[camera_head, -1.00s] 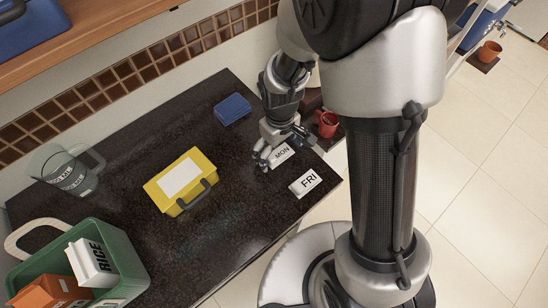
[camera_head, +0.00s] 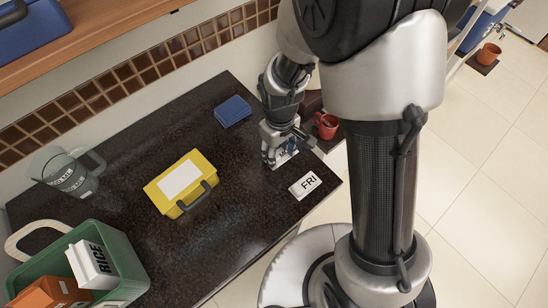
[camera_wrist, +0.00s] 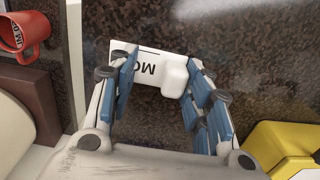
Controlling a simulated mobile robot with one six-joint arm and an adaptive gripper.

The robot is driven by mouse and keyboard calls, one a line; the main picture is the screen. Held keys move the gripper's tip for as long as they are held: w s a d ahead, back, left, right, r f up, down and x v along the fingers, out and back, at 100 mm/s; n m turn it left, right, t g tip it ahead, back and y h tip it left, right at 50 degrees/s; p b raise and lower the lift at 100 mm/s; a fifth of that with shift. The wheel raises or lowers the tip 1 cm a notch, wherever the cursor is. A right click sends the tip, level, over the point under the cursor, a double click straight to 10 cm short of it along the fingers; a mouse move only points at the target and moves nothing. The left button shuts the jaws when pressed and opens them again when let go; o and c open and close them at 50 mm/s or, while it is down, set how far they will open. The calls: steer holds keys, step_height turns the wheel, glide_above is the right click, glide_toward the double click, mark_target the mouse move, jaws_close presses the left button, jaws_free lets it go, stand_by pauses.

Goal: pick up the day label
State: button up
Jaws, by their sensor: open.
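A yellow case (camera_head: 182,184) with a dark handle and a blue block (camera_head: 233,110) stand to the left. A glass jug (camera_head: 66,176) and a green crate (camera_head: 120,252) holding boxes are farther left. A red mug (camera_head: 327,126) is close at right. The front middle counter is clear.

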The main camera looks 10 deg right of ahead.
steer(key=shift+s, duration=0.1)
steer(key=c, duration=0.6)
steer(key=shift+f, duration=0.15)
steer(key=shift+c, duration=1)
